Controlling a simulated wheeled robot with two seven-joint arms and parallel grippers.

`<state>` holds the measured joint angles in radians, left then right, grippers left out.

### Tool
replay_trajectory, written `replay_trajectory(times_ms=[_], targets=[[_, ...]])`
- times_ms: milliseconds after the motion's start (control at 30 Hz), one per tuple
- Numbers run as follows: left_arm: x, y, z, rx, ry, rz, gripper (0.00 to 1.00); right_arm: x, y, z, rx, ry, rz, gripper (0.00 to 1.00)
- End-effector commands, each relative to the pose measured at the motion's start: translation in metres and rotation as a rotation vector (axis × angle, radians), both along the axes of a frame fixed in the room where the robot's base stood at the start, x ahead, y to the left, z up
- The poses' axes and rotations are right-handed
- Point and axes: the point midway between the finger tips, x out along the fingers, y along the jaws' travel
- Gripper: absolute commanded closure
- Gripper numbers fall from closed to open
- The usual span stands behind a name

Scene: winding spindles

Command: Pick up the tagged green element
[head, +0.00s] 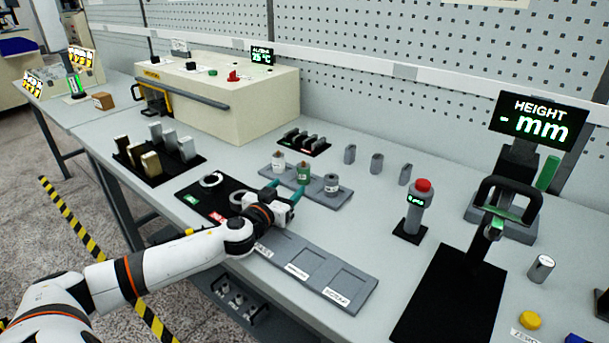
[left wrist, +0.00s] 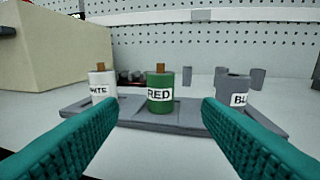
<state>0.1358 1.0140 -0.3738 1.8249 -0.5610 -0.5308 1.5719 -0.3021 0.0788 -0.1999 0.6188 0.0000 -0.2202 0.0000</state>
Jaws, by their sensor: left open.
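The green element (head: 303,173) stands upright in the middle of a grey tray (head: 267,171), between a white and a grey element. In the left wrist view the green element (left wrist: 160,95) is a cylinder with a brown stub on top and a white tag reading RED. My left gripper (head: 290,185) is open and empty. It is just in front of the tray, its teal fingers pointing at the green element, which appears centred between the fingertips but farther away. My right gripper is not in view.
The white element (left wrist: 103,83) and grey element (left wrist: 234,92) flank the green one closely. Grey plates with labelled recesses (head: 318,272) lie in front. A cream box (head: 220,95) stands behind left. A red-button post (head: 416,208) and a height gauge (head: 500,200) stand right.

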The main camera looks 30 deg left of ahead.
Motion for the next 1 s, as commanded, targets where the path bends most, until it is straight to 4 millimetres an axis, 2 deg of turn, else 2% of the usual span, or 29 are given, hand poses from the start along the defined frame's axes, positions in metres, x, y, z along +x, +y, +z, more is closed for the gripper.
replay_trajectory(times_ms=[200,467,700,833,1000], targets=[[0.034,0.004,0.001,-0.001,-0.002,0.0,0.41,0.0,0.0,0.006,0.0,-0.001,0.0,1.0],[0.052,0.006,-0.001,-0.001,-0.001,-0.001,0.41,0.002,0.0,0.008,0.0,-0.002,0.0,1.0],[0.087,0.01,-0.002,-0.002,-0.002,0.001,0.41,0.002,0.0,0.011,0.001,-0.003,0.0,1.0],[0.097,0.011,-0.004,0.0,0.0,-0.001,0.41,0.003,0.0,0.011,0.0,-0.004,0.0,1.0],[0.098,0.011,-0.004,0.001,0.0,-0.002,0.41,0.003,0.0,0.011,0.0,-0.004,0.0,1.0]])
